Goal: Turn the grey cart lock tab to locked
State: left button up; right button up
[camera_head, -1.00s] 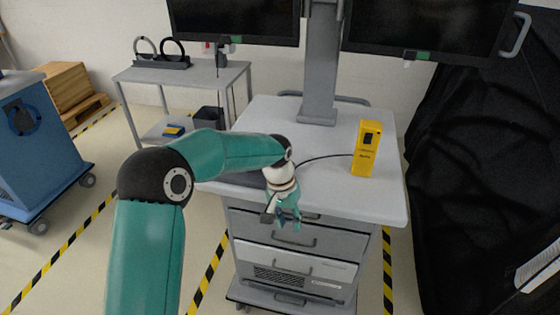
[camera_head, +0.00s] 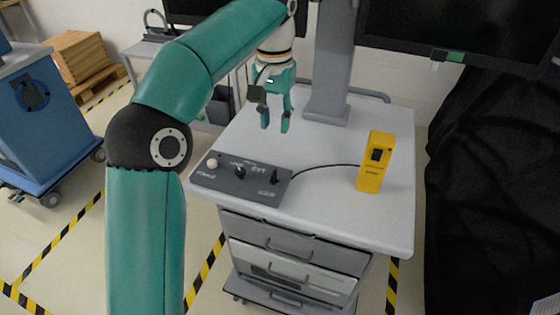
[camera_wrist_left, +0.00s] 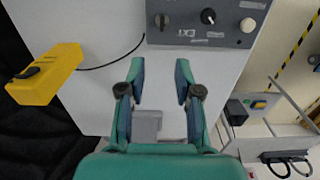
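A dark grey control box (camera_head: 225,190) lies on the top of the grey cart (camera_head: 335,215), near its front left. It carries a pale round button (camera_head: 212,162) and two dark raised tabs, one near the middle (camera_head: 239,172) and one at the right (camera_head: 275,177). Which is the lock tab, I cannot tell; the labels are too small. Both tabs also show in the left wrist view (camera_wrist_left: 208,16) (camera_wrist_left: 162,21). My left gripper (camera_head: 275,127) is open and empty, fingers pointing down, above the cart top behind the box and touching nothing. My right gripper is out of view.
A yellow device (camera_head: 375,161) stands on the cart top at the right, with a black cable (camera_head: 325,162) running to the box. A monitor post (camera_head: 329,75) rises at the back. A black cover (camera_head: 480,190) hangs at the right. A blue cart (camera_head: 45,125) stands left.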

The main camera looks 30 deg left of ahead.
aim_at(274, 172)
pick_arm(q)
jog(key=f, duration=0.5)
jog(key=f+b, duration=0.1)
jog(key=f, duration=0.5)
jog(key=f+b, duration=0.1)
jog(key=f, duration=0.4)
jog(key=shift+s+a+f, duration=0.1)
jog(key=shift+s+f, duration=0.05)
jog(key=shift+s, duration=0.1)
grip_shut()
